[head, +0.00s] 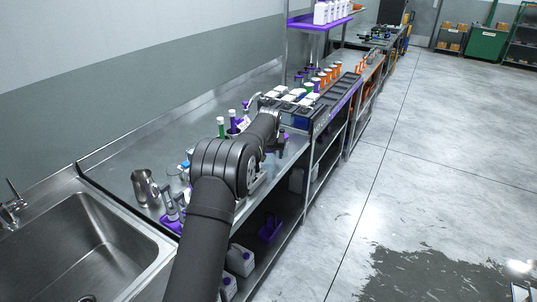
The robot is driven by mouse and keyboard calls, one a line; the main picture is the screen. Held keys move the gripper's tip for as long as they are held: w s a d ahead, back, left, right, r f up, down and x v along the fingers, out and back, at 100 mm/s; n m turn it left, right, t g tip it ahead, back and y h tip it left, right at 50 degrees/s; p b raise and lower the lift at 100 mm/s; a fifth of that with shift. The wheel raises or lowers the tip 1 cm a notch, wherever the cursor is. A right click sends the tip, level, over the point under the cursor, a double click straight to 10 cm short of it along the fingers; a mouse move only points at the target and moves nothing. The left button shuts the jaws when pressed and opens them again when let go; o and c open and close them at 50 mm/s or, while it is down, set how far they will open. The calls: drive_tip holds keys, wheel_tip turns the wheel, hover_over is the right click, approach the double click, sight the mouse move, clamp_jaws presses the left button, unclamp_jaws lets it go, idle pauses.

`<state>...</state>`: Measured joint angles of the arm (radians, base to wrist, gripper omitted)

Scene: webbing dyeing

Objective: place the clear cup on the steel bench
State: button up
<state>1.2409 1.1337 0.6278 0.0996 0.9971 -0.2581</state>
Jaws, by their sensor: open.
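The steel bench (118,172) runs along the wall from the sink toward the back. A small clear vessel (174,173), perhaps the clear cup, stands on the bench just right of the steel pitcher; it is small and partly crowded by other items. My arm reaches up over the front of the bench, and its elbow hides part of the bench top.
A steel pitcher (145,187) stands near the sink (85,245). Green- and purple-capped tubes (221,127) stand behind my arm. Dark trays with white-topped items (299,99) and orange items (327,74) crowd the bench farther back. Bare bench lies along the wall.

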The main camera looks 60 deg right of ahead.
drive_tip(key=shift+r, duration=0.1)
drive_tip(key=v, duration=1.2)
drive_tip(key=shift+d+r, duration=0.1)
drive_tip(key=x, duration=1.2)
drive_tip(key=shift+r, duration=1.35)
